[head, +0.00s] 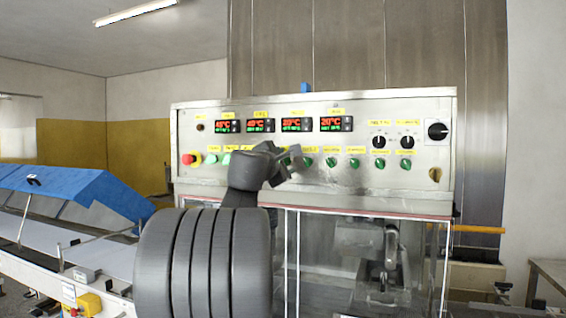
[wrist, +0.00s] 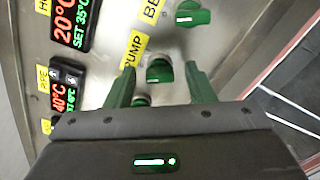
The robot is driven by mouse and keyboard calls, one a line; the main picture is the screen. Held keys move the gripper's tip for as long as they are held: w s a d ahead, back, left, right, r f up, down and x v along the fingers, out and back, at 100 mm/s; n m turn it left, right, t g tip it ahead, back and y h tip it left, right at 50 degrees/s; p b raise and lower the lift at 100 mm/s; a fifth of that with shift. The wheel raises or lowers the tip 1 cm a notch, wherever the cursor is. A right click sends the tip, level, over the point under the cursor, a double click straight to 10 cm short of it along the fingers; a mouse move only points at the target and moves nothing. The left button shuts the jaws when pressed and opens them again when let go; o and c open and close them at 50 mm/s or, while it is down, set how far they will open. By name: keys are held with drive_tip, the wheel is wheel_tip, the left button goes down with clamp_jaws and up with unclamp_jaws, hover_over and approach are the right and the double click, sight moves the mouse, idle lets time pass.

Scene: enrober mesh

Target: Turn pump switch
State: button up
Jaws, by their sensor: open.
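The pump switch (wrist: 159,71) is a small green knob on the metal panel, beside a yellow PUMP label (wrist: 133,47) in the wrist view. My gripper (wrist: 160,72) is open, and its two green fingers stand on either side of this knob in the picture, with a gap on each side. I cannot tell how far the fingertips are from the panel. In the head view my gripper (head: 291,158) is in front of the lower row of switches and hides part of it, so the pump switch cannot be made out there.
Another green knob (wrist: 190,14) is above the pump switch in the wrist view, and one is partly hidden below. The control panel (head: 390,100) carries temperature displays (head: 335,124), black knobs (head: 438,131) and a red emergency button (head: 188,159). A clear-walled cabinet (head: 325,260) is underneath.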

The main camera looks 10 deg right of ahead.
drive_tip(key=c, duration=1)
drive_tip(key=shift+b, duration=0.3)
drive_tip(key=m+b, duration=0.8)
drive_tip(key=m, duration=0.3)
drive_tip(key=shift+f+m, duration=0.15)
drive_tip(key=shift+m, duration=0.45)
